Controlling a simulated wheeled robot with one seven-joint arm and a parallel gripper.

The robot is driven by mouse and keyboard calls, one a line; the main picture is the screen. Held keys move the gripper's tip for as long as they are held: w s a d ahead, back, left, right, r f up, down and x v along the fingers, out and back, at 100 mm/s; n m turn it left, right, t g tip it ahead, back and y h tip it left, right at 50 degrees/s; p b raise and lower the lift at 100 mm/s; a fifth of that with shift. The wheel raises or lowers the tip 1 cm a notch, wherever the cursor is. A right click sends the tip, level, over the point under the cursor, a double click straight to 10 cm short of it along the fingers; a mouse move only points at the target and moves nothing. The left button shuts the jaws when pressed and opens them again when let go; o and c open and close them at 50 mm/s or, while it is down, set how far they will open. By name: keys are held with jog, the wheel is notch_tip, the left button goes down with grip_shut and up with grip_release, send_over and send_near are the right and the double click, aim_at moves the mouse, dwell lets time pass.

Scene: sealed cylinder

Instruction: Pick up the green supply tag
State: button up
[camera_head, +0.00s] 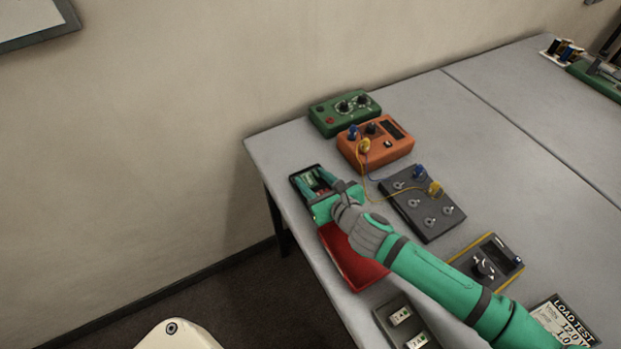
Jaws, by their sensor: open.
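My gripper (316,177) is open over a small dark tray (311,167) at the left edge of the grey table. Its two teal fingers point toward the far left, one on each side of a small green piece with pale marks (317,184) in the tray. This piece looks like the green supply tag, but it is small and partly covered by my gripper. I cannot tell whether the fingers touch it. My arm reaches in from the lower right.
A red tray (356,263) lies under my wrist. A dark terminal board (423,204) with wires, an orange meter (376,146) and a green box (345,113) stand nearby. Another dark tray (386,311) holds pale tags.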

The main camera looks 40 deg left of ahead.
jog(key=c, duration=0.8)
jog(key=shift+r, duration=0.1)
